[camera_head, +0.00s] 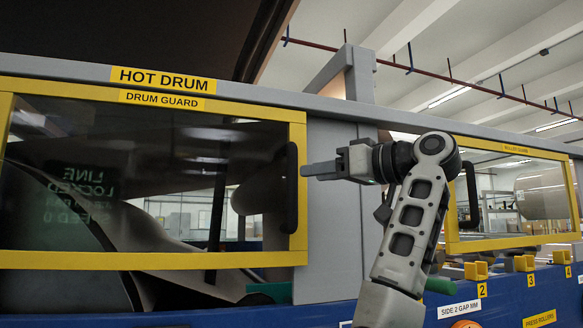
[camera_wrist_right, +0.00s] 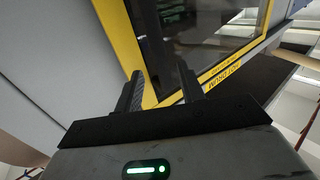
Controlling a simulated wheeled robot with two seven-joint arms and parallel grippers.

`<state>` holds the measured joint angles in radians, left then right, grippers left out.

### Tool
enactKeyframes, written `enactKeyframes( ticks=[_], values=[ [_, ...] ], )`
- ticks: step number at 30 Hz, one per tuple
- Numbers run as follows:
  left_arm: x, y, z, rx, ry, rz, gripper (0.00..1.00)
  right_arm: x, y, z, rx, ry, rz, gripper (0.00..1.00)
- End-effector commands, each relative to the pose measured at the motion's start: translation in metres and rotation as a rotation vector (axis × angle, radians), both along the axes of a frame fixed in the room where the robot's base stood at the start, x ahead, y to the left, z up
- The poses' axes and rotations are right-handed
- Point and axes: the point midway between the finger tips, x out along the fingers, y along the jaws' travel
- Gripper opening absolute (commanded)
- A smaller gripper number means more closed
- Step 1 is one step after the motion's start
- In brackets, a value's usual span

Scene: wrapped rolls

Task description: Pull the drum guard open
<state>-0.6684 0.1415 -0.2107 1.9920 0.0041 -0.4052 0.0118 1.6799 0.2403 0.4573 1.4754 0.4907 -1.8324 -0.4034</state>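The drum guard (camera_head: 150,262) is a yellow-framed dark window at the left in the head view, under the HOT DRUM and DRUM GUARD labels. It appears shut. Its black upright handle (camera_head: 290,188) is on the right side of the frame. My right gripper (camera_head: 305,171) comes from the right, with its fingertips close beside the handle's upper part; I cannot tell whether they touch it. In the right wrist view, the gripper's two fingers (camera_wrist_right: 160,85) stand apart in front of the guard's yellow frame (camera_wrist_right: 122,42). The handle is not clear there. My left gripper is not in view.
A second yellow-framed window, the roller guard (camera_head: 515,245), with its own black handle (camera_head: 468,195), is at the right. A grey post (camera_head: 325,225) stands between the guards. Yellow numbered blocks (camera_head: 477,270) stick out below the roller guard.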

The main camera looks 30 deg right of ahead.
Motion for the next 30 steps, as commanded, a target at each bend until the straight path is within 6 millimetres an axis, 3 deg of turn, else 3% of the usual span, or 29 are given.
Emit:
enactKeyframes(
  ticks=[3,9,15,23,27,30],
  values=[
    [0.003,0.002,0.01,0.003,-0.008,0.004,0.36,0.024,0.01,0.003,0.001,0.003,0.004,0.39],
    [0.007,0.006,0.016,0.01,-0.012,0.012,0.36,0.052,0.02,0.002,0.0,0.002,0.003,0.39],
    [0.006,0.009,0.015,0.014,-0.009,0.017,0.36,0.064,0.024,0.001,0.0,0.0,0.0,0.39],
    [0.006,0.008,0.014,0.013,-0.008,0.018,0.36,0.064,0.024,0.0,-0.001,-0.001,0.0,0.39],
    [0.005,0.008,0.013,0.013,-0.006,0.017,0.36,0.064,0.024,0.0,-0.001,-0.001,0.0,0.03],
    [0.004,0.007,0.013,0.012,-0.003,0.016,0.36,0.064,0.024,0.0,-0.001,-0.001,0.0,0.0]
  ],
)
